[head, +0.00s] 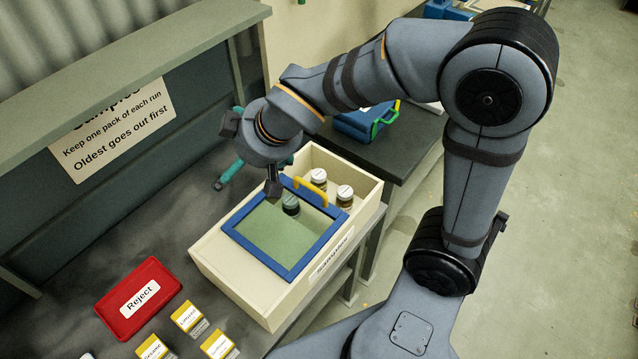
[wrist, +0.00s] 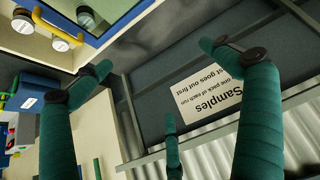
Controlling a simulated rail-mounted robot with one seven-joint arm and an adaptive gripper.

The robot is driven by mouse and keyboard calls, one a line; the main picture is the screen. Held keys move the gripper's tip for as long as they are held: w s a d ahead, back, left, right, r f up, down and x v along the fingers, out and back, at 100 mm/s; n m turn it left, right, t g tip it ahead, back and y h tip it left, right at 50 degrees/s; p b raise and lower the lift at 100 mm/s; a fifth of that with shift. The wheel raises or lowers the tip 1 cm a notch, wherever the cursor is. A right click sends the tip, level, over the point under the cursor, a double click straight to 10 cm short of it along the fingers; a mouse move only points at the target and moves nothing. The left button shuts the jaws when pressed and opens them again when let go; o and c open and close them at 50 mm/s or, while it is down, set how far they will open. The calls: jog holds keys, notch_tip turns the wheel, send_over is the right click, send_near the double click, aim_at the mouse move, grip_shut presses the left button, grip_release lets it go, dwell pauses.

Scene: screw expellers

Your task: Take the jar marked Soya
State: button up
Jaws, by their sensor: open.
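No jar label reads clearly, so I cannot tell which jar is Soya. Two white-lidded jars, one farther back (head: 319,178) and one nearer (head: 344,194), stand in the uncovered right end of a cream box (head: 222,272). A third, dark jar (head: 291,205) shows through the clear panel of a blue-framed lid (head: 295,268) with a yellow handle (head: 312,192). My gripper (head: 250,172) is open and empty, its teal fingers spread by the box's back edge. The wrist view shows the fingers (wrist: 155,57) apart, with the white-lidded jars (wrist: 61,45) at upper left.
A red Reject tray (head: 139,300) and several yellow-and-white packs (head: 187,317) lie on the bench in front. A wall sign (head: 115,128) hangs behind. A blue container (head: 362,125) with a green handle stands beyond the box. My arm spans the right side.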

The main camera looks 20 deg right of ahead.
jog(key=c, duration=1.2)
